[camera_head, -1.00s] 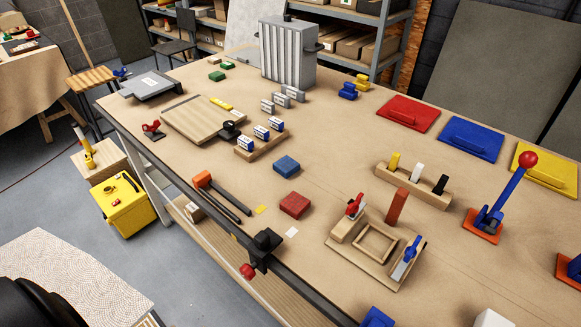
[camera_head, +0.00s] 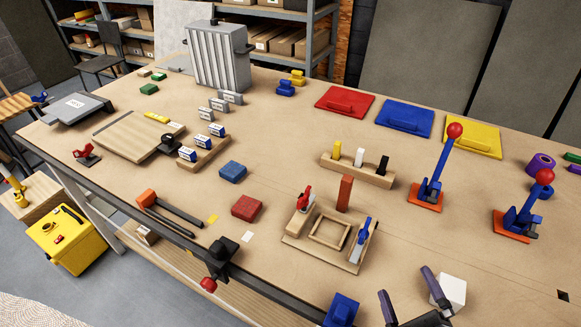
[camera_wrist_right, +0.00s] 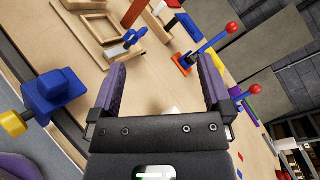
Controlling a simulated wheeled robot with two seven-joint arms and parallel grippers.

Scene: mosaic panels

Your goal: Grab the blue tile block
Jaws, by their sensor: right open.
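The blue tile block (camera_head: 232,171) lies flat on the workbench, left of the middle in the head view. A red tile block (camera_head: 247,208) lies nearer the front edge, apart from it. My right gripper (camera_head: 408,286) is at the bottom right of the head view, open and empty beside a white cube (camera_head: 449,291), well to the right of the blue tile block. In the right wrist view its two purple-lined fingers (camera_wrist_right: 160,68) are spread with nothing held. I cannot make out the blue tile block in that view. My left gripper is not in view.
A wooden frame jig (camera_head: 328,235) with red and blue clamps stands between my right gripper and the block. A blue clamp (camera_head: 341,309) sits at the front edge. Toggle levers (camera_head: 432,175) stand at the right. A hammer (camera_head: 165,208) lies left of the red block.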

